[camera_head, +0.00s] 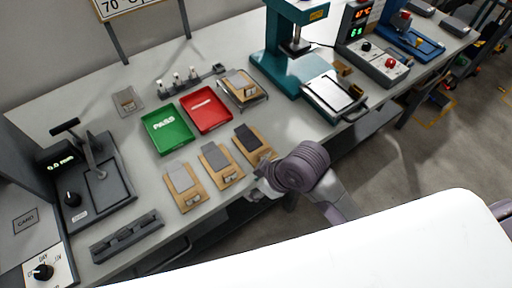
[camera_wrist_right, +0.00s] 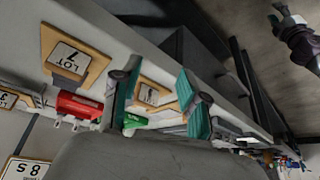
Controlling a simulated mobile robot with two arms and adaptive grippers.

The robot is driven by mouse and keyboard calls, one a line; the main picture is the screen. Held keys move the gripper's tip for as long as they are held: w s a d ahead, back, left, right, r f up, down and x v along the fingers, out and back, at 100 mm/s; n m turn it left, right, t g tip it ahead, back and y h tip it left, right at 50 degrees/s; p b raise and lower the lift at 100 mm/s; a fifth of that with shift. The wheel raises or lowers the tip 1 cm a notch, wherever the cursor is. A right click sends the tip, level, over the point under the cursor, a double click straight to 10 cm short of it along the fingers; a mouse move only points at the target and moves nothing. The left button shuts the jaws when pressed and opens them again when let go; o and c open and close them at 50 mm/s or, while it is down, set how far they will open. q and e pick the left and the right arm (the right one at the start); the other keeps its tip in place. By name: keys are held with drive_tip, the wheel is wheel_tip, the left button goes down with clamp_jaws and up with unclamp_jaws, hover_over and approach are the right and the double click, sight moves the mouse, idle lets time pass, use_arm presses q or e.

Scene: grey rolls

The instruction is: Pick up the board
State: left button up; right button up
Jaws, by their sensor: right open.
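Three wooden boards with plates and small labels lie in a slanting row near the bench's front edge: a left board (camera_head: 187,202), a middle board (camera_head: 222,178) and a right board (camera_head: 266,153). Another board (camera_head: 242,84) sits on a stand behind. Which one is meant, I cannot tell. My right gripper (camera_head: 260,189) is at the front edge, just in front of the right board, apart from it. In the right wrist view its teal fingers (camera_wrist_right: 152,86) are spread and empty, with a labelled board (camera_wrist_right: 163,97) beyond, between them. A dark jointed part (camera_wrist_right: 297,38), seemingly my left gripper, shows small at upper right.
A green PASS tray (camera_head: 166,130) and a red tray (camera_head: 206,109) lie behind the boards. A teal press (camera_head: 290,50) stands at the back right. A dark gauge fixture (camera_head: 95,180) and a slotted grey rack (camera_head: 126,236) are at the left.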

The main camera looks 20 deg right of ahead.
drive_tip(key=w+a+r+n, duration=0.1)
drive_tip(key=n, duration=0.1)
drive_tip(key=w+a+r+n+g, duration=0.1)
drive_tip(key=w+a+r+n, duration=0.1)
drive_tip(key=shift+a, duration=0.2)
drive_tip(key=w+r+n, duration=0.1)
drive_tip(key=n, duration=0.1)
drive_tip(key=w+r+n, duration=0.1)
drive_tip(key=shift+w+a+r+n+g, duration=0.1)
drive_tip(key=shift+a+r+n+g, duration=0.05)
drive_tip(key=shift+n+g, duration=0.25)
wheel_tip(320, 180, up, 3)
drive_tip(key=w+d+n+g+h, duration=0.1)
drive_tip(key=w+d+n+h, duration=0.1)
drive_tip(key=w+d+n, duration=0.1)
wheel_tip(320, 180, up, 4)
drive_tip(key=n+h, duration=0.2)
hover_over(264, 152)
drive_tip(key=shift+g, duration=0.4)
drive_tip(key=f, duration=0.8)
drive_tip(key=shift+w+a+f, duration=0.1)
drive_tip(key=shift+w+f, duration=0.05)
drive_tip(key=shift+w, duration=0.2)
drive_tip(key=f, duration=0.2)
drive_tip(key=f+p, duration=0.1)
drive_tip(key=f, duration=0.1)
drive_tip(key=shift+s, duration=0.35)
drive_tip(key=shift+f, duration=0.65)
clamp_jaws()
